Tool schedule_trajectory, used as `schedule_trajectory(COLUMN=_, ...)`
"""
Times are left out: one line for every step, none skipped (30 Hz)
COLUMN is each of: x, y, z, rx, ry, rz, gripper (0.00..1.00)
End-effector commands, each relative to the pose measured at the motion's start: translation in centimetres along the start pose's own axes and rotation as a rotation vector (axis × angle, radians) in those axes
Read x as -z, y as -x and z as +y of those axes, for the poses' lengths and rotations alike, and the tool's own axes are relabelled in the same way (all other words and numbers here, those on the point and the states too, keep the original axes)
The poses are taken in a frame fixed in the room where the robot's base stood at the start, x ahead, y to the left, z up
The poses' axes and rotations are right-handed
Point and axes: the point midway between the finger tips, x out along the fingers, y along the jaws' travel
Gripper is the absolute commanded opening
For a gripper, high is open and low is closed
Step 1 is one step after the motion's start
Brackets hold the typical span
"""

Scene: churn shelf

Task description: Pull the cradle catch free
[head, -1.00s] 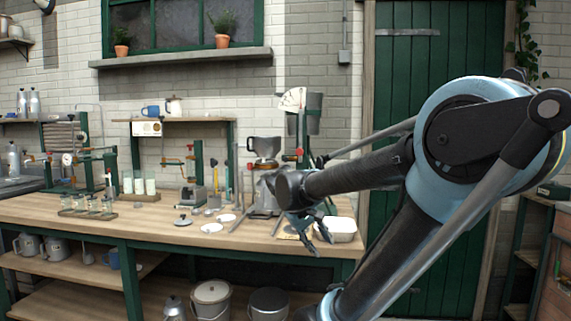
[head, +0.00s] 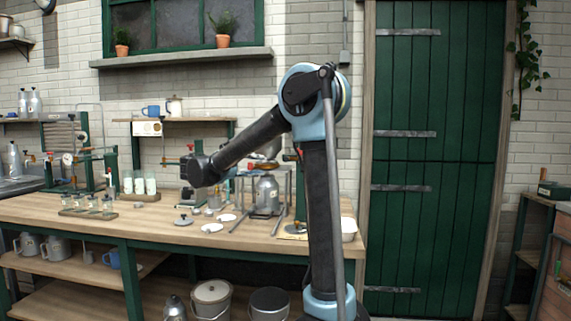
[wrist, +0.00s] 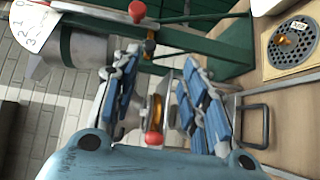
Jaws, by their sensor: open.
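My gripper (wrist: 158,82) is open in the wrist view, with blue-padded fingers on either side of a narrow metal piece with a brassy edge (wrist: 157,108). A red ball knob (wrist: 154,138) sits at the near end of that piece. I cannot tell whether the fingers touch it, or whether it is the cradle catch. In the head view, a grey metal churn (head: 266,194) stands upright among metal rods on the bench. My arm's dark wrist hides most of my gripper there.
The wooden bench (head: 165,213) holds white lids, glass jars (head: 140,184) and other stands. A white tub (head: 349,229) is at its right end. In the wrist view, a green frame (wrist: 200,47) and a black handle (wrist: 254,126) are close by. A round drain plate (wrist: 291,46) lies at upper right.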

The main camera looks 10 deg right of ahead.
Motion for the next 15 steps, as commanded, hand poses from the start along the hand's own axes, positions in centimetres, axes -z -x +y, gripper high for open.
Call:
schedule_trajectory(x=0.7, y=0.7, z=0.2, rx=-0.019, ry=-0.004, rz=0.004, gripper=0.40)
schedule_trajectory(x=0.9, y=0.9, z=0.3, rx=-0.028, ry=-0.006, rz=0.005, gripper=0.40)
schedule_trajectory(x=1.1, y=1.2, z=0.5, rx=-0.038, ry=-0.008, rz=0.006, gripper=0.40)
schedule_trajectory(x=1.3, y=1.4, z=0.6, rx=-0.044, ry=-0.009, rz=0.007, gripper=0.40)
schedule_trajectory(x=1.4, y=1.4, z=0.6, rx=-0.048, ry=-0.010, rz=0.007, gripper=0.40)
schedule_trajectory(x=1.4, y=1.3, z=0.7, rx=-0.051, ry=-0.011, rz=0.007, gripper=0.40)
schedule_trajectory(x=1.5, y=1.2, z=0.7, rx=-0.052, ry=-0.011, rz=0.007, gripper=0.40)
schedule_trajectory(x=1.5, y=0.9, z=0.7, rx=-0.052, ry=-0.011, rz=0.007, gripper=0.40)
schedule_trajectory(x=1.5, y=0.5, z=0.8, rx=-0.052, ry=-0.011, rz=0.006, gripper=0.40)
schedule_trajectory(x=1.4, y=0.1, z=0.8, rx=-0.052, ry=-0.011, rz=0.006, gripper=0.40)
schedule_trajectory(x=1.4, y=-0.3, z=0.8, rx=-0.052, ry=-0.011, rz=0.006, gripper=0.40)
schedule_trajectory(x=1.4, y=-0.9, z=0.8, rx=-0.051, ry=-0.011, rz=0.005, gripper=0.40)
schedule_trajectory(x=1.4, y=-1.4, z=0.8, rx=-0.051, ry=-0.011, rz=0.005, gripper=0.40)
schedule_trajectory(x=1.4, y=-1.9, z=0.9, rx=-0.051, ry=-0.011, rz=0.005, gripper=0.40)
schedule_trajectory(x=1.4, y=-2.6, z=0.9, rx=-0.051, ry=-0.011, rz=0.004, gripper=0.40)
